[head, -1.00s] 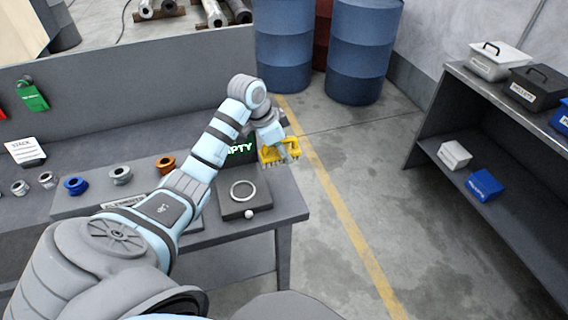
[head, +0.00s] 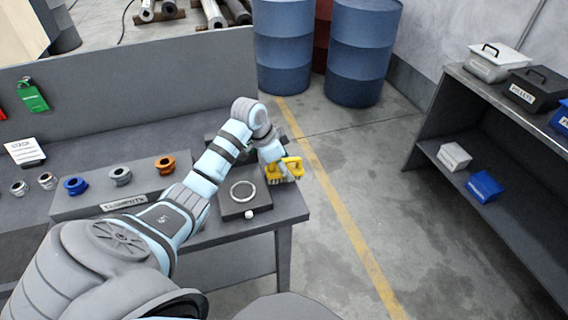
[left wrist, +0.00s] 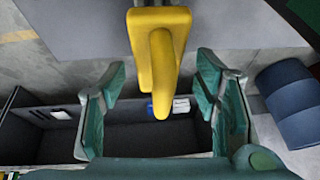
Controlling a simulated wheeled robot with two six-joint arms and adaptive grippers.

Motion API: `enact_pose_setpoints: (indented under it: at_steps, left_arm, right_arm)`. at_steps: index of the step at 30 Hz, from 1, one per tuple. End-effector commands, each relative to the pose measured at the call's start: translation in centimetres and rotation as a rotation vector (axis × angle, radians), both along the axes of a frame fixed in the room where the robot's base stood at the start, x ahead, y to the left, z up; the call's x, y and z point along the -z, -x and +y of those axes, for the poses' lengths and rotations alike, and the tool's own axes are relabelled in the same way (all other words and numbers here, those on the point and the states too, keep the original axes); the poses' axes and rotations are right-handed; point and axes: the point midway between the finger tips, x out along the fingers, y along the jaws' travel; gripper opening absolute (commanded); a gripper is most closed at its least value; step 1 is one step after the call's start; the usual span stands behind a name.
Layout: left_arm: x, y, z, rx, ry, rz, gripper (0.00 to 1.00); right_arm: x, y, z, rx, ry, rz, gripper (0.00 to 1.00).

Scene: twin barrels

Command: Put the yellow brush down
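The yellow brush (head: 292,162) is at the right end of the grey workbench (head: 262,228), handle up and bristles down. It appears to rest on the bench top, close to the right edge. My left gripper (head: 276,160) is right at the brush, and its fingers are partly hidden in the head view. In the left wrist view, the green fingers of the gripper (left wrist: 161,75) are spread apart. The brush's yellow handle (left wrist: 160,60) lies between them, with a visible gap on each side. My right gripper is not in view.
A dark box with a metal ring (head: 243,190) sits just left of the brush. Several fittings, one of them orange (head: 165,164), stand on a raised strip further left. Blue barrels (head: 360,50) stand behind on the floor. A shelf (head: 450,185) with boxes is at right.

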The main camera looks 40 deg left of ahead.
Motion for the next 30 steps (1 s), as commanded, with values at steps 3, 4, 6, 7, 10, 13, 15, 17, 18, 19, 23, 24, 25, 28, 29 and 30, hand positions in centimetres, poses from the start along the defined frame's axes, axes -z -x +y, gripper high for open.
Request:
enact_pose_setpoints:
  at_steps: [3,4,6,7,10,13,15,17,18,19,23,24,25,28,29,30]
  left_arm:
    - [0.0,0.0,0.0,0.000,0.000,0.000,0.56]
    - [0.0,0.0,0.0,0.000,0.000,0.000,0.56]
    - [-0.1,0.0,0.0,0.000,0.000,0.000,0.56]
    - [-0.2,0.0,0.0,0.000,-0.001,-0.001,0.56]
    - [-1.2,0.0,0.1,-0.001,-0.001,-0.002,0.56]
    - [-3.3,0.8,0.5,-0.001,-0.003,-0.004,0.56]
    - [-5.3,1.5,0.8,0.000,-0.005,-0.004,0.56]
    - [-7.0,2.2,1.1,0.000,-0.006,-0.004,0.56]
    - [-8.0,2.6,1.3,-0.001,-0.005,-0.003,0.56]
    - [-8.8,2.9,1.3,0.001,-0.004,-0.005,0.56]
    - [-11.1,3.9,1.7,-0.001,-0.002,-0.002,0.56]
    - [-11.5,4.1,1.7,0.000,-0.001,-0.002,0.56]
    - [-11.8,4.2,1.8,0.000,-0.001,-0.002,0.56]
    - [-12.0,4.3,1.8,-0.001,0.000,0.000,0.56]
    - [-12.0,4.3,1.8,-0.001,0.000,0.000,0.56]
    - [-12.0,4.3,1.8,-0.001,0.000,0.000,0.56]
  right_arm:
    - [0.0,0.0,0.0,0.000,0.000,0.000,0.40]
    - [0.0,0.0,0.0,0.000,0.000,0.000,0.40]
    - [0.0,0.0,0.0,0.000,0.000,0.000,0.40]
    - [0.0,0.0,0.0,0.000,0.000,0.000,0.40]
    - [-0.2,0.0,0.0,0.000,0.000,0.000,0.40]
    - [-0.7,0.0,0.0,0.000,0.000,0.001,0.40]
    - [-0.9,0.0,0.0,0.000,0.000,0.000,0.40]
    - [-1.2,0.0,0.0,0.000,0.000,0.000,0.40]
    - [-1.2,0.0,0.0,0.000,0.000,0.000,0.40]
    - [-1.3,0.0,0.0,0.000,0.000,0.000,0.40]
    - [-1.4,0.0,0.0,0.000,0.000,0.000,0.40]
    - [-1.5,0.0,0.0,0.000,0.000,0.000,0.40]
    - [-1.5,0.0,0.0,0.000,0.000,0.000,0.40]
    - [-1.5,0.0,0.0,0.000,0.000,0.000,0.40]
    - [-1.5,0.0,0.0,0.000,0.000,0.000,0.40]
    - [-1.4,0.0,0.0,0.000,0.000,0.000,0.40]
